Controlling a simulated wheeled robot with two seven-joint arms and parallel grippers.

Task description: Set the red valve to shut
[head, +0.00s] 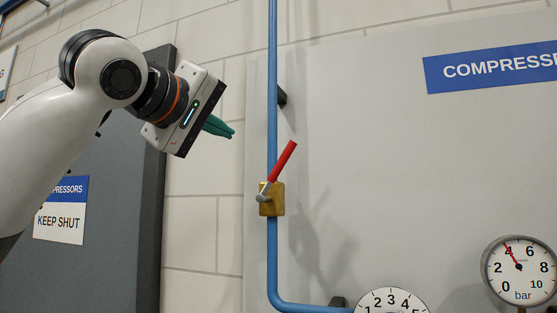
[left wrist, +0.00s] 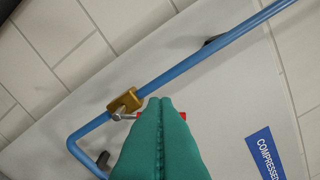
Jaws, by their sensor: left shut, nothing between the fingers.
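The red valve has a red lever (head: 283,161) and a brass body (head: 272,199) on a vertical blue pipe (head: 272,90). In the head view the lever points up and tilts to the right of the pipe. My left gripper (head: 232,133) is up and to the left of the valve, apart from it, with its green fingers shut and empty. In the left wrist view the brass body (left wrist: 126,101) shows just beyond the shut fingers (left wrist: 160,105), which hide most of the lever. My right gripper is in neither view.
A gauge marked bar (head: 519,268) is at the lower right, and a second dial (head: 391,303) is cut off at the bottom. A blue sign (head: 490,68) is on the grey panel. A dark door with a KEEP SHUT sign (head: 60,222) stands behind my left arm. The space around the lever looks clear.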

